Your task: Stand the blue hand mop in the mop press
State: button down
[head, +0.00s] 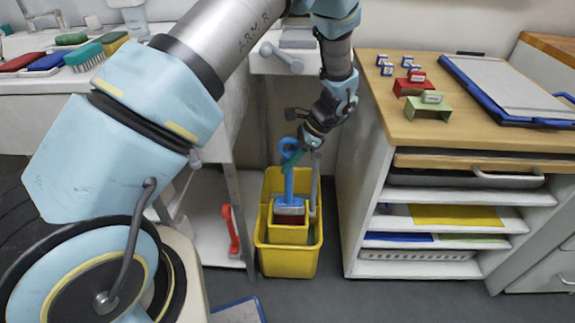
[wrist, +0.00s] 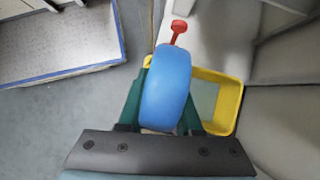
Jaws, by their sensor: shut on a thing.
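The blue hand mop (head: 289,182) is upright, with a round blue grip at its top and a wide head at its foot. My gripper (head: 292,160) is shut on its handle, its green fingers on either side. In the wrist view my gripper (wrist: 168,85) has the blue mop's grip (wrist: 166,88) between the fingers, hiding what is below. The yellow mop press (head: 289,236) is at the front of a yellow bucket (head: 288,264) on the floor. The mop's head is at the press's mouth; its lower edge is hidden behind the front wall, and I cannot tell whether it rests.
A wooden-topped shelf unit (head: 440,128) stands close on the right, a white counter (head: 40,84) with brushes on the left. A red tool (head: 231,230) stands on the low shelf left of the bucket. A blue-edged flat thing (head: 238,312) lies on the floor in front.

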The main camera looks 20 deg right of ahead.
aim_at(288, 199)
jog(key=shift+f+b, duration=5.05)
jog(key=shift+f, duration=2.75)
jog(key=c, duration=0.5)
grip_release()
